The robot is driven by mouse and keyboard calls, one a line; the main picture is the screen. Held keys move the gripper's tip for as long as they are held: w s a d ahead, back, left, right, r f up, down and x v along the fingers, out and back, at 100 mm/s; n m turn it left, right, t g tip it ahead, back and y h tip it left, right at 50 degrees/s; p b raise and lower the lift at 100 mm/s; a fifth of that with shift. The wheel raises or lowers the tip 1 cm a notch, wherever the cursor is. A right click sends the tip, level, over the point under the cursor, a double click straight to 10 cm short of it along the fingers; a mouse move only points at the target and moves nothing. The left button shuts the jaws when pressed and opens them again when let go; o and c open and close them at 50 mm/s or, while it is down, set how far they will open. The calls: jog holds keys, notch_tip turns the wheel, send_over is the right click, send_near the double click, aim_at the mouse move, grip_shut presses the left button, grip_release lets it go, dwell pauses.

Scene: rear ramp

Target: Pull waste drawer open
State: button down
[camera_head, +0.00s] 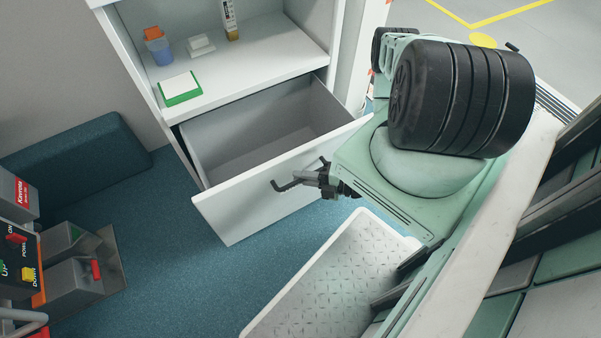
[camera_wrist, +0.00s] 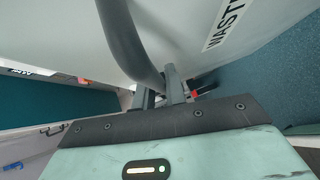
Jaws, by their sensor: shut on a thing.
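The waste drawer (camera_head: 265,195) is a white drawer under a shelf unit. It stands pulled well out, and its grey inside shows empty in the head view. Its front with part of a "WASTE" label (camera_wrist: 224,24) fills much of the wrist view. A dark bar handle (camera_head: 290,184) runs across the drawer front; it shows large as a curved grey bar in the wrist view (camera_wrist: 128,42). My gripper (camera_head: 322,178) is shut on the handle near its right end. The fingers show in the wrist view (camera_wrist: 162,95), partly hidden by the handle.
Above the drawer, a shelf (camera_head: 235,75) holds a blue cup with an orange top (camera_head: 157,47), a green-edged pad (camera_head: 180,89) and a small bottle (camera_head: 230,20). A control box (camera_head: 25,255) stands at left. Blue floor (camera_head: 185,275) is clear before the drawer.

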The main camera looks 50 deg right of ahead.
jog(key=shift+r, duration=0.15)
jog(key=c, duration=1.7)
grip_release()
jog(key=p+v, duration=0.3)
jog(key=v, duration=1.4)
jog(key=shift+s, duration=0.15)
jog(key=shift+d, duration=0.1)
